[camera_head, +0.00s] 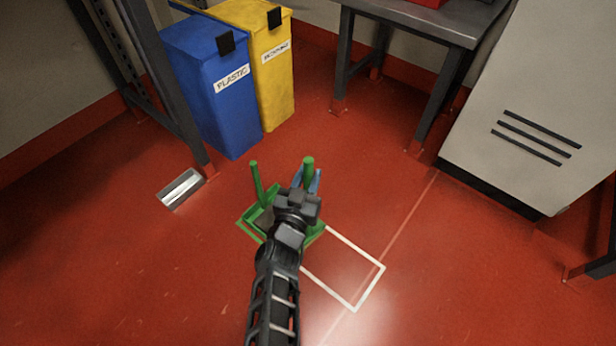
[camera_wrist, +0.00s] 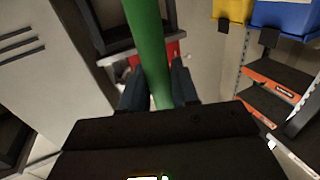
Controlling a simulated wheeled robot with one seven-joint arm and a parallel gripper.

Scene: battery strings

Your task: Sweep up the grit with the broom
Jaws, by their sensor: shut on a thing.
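My gripper (camera_head: 304,190) is shut on a green handle, which I take to be the broom (camera_head: 308,166). In the wrist view the green broom handle (camera_wrist: 146,45) runs up between the two dark fingers of my gripper (camera_wrist: 157,86). The broom's head is hidden behind my arm. A green dustpan (camera_head: 248,226) sits on the floor just left of my gripper, with its own thin handle (camera_head: 257,181) standing up. My wrist covers part of it. I cannot make out any grit.
A white outlined rectangle (camera_head: 364,252) marks the red floor beside the dustpan. A blue plastic bin (camera_head: 205,90) and a yellow bin (camera_head: 273,85) stand behind. A small metal tray (camera_head: 181,189) lies by a rack leg. A grey cabinet (camera_head: 540,110) and table (camera_head: 420,18) stand right.

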